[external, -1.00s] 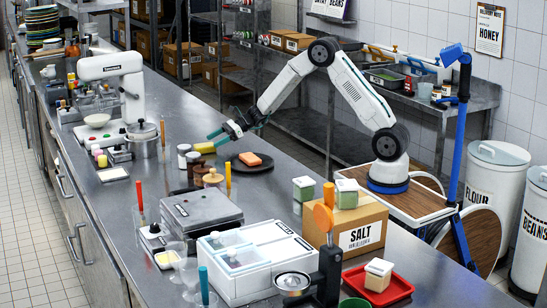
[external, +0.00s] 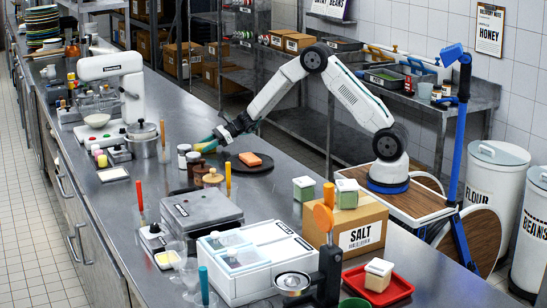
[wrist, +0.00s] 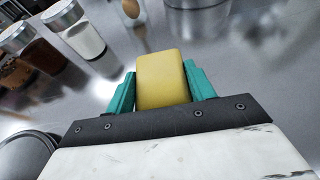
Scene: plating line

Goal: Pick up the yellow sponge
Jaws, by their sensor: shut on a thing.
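The yellow sponge (wrist: 163,80) is a plain block between the two teal fingers of my gripper (wrist: 163,88) in the wrist view. The fingers are shut on its two sides. In the external view the sponge (external: 204,147) shows at the steel counter, partly hidden by my gripper (external: 213,139). I cannot tell whether its underside still touches the counter.
Spice jars (external: 184,155) stand just left of the sponge. A dark round plate (external: 236,164) with an orange-pink piece (external: 250,159) lies to the right. A metal pot (external: 143,140) stands further left. A cardboard SALT box (external: 345,222) is nearer the camera.

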